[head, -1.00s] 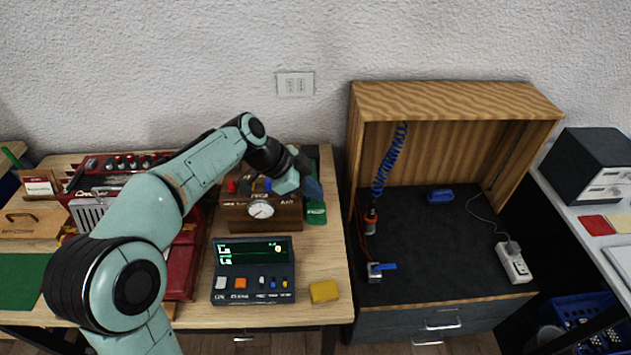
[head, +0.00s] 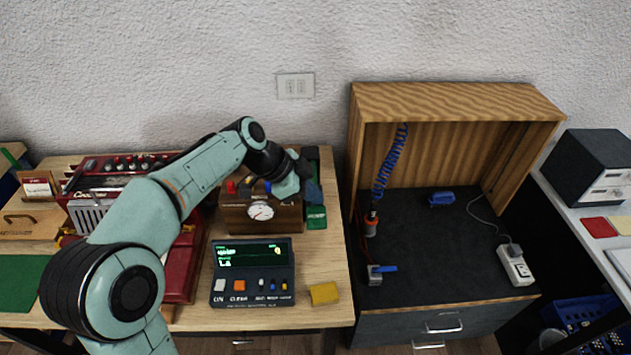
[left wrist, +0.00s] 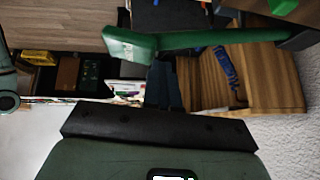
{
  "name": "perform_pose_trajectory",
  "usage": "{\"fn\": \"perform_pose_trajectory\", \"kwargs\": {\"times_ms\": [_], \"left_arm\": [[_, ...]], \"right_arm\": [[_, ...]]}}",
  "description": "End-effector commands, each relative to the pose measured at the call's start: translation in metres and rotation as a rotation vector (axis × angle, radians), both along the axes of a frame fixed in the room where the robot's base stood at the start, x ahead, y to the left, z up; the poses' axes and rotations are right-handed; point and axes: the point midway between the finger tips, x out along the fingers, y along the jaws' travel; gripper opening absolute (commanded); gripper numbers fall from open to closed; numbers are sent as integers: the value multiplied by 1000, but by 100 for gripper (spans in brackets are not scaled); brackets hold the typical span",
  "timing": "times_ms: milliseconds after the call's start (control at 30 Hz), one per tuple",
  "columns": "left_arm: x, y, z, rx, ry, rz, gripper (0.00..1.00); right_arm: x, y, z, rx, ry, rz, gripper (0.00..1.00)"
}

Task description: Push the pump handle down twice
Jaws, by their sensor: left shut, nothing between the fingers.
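The green pump handle (head: 316,216) shows at the right end of the wooden box with a round dial (head: 262,211). In the left wrist view the handle (left wrist: 205,40) is a long green bar with a wider lettered end at left. My left gripper (head: 313,191) is over the handle and hides part of it. Its dark fingers (left wrist: 164,82) are shut and empty, with their tips close to the bar beside the lettered end. I cannot tell whether they touch it. My right gripper is not in view.
A dark console (head: 253,271) with a lit screen and buttons stands in front of the box. A yellow block (head: 324,293) lies to its right. A red case (head: 182,262) is at left, under my arm. An open wooden cabinet (head: 455,97) stands close on the right.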

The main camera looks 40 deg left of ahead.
Motion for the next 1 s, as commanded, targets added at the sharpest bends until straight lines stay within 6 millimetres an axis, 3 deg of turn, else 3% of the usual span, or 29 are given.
{"fn": "perform_pose_trajectory", "kwargs": {"times_ms": [167, 1000], "left_arm": [[-1, -3, 2, -6, 7, -8, 0], [15, 10, 50, -5, 4, -6, 0]], "right_arm": [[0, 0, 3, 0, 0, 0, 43], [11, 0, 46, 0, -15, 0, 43]]}}
